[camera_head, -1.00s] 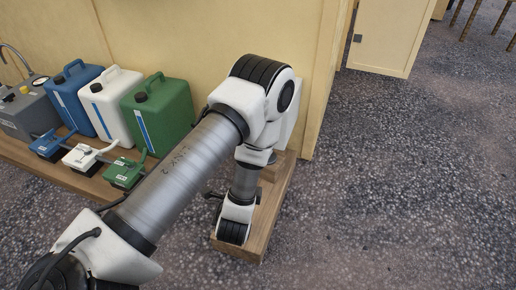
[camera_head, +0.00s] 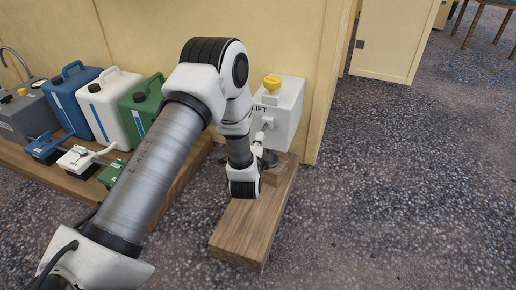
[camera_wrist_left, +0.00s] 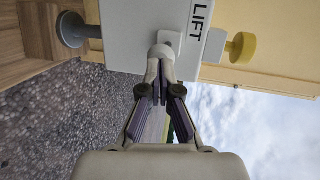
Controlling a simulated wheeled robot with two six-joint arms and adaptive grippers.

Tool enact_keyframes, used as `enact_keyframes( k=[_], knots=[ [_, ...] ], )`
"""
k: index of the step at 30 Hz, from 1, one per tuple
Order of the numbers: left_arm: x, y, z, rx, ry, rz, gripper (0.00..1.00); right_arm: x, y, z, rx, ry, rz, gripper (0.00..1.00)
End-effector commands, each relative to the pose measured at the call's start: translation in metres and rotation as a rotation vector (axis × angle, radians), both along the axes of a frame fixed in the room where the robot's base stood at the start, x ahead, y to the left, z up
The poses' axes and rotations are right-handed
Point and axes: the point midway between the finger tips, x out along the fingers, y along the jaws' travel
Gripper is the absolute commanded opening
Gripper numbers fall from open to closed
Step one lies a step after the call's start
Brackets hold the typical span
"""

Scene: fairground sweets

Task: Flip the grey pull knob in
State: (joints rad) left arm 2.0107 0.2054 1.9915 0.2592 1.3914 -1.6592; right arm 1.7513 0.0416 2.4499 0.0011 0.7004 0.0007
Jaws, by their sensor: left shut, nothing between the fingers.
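A white box marked LIFT (camera_head: 283,112) stands on a wooden plinth. In the left wrist view, a grey round knob (camera_wrist_left: 71,30) sits on a short stem at the box's lower side. A pale grey lever-like part (camera_wrist_left: 166,54) sticks out of the box's front. A yellow knob (camera_wrist_left: 242,47) is on the top side and also shows in the head view (camera_head: 272,83). My left gripper (camera_wrist_left: 160,94) is shut and empty, its tips at the pale part, apart from the round knob. I cannot tell whether the tips touch the pale part. My right gripper is out of view.
Blue (camera_head: 75,95), white (camera_head: 112,104) and green (camera_head: 140,105) canisters stand left on a wooden shelf, with small pedals before them. A cream panel wall (camera_head: 300,40) rises behind the box. Gravel floor on the right is clear.

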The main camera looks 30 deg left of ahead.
Motion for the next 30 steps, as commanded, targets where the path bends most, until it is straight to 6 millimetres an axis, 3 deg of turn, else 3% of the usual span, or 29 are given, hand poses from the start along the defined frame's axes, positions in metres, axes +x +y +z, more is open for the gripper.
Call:
enact_keyframes(
  k=[10,18,30],
  knots=[
    [0.003,0.001,0.001,0.0,0.0,0.0,0.0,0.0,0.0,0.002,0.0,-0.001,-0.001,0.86],
    [0.031,0.008,0.002,0.0,0.0,0.001,0.0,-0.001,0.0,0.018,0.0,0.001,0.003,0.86],
    [0.032,0.007,0.004,0.001,-0.002,0.0,0.0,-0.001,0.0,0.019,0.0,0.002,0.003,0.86]
  ],
)
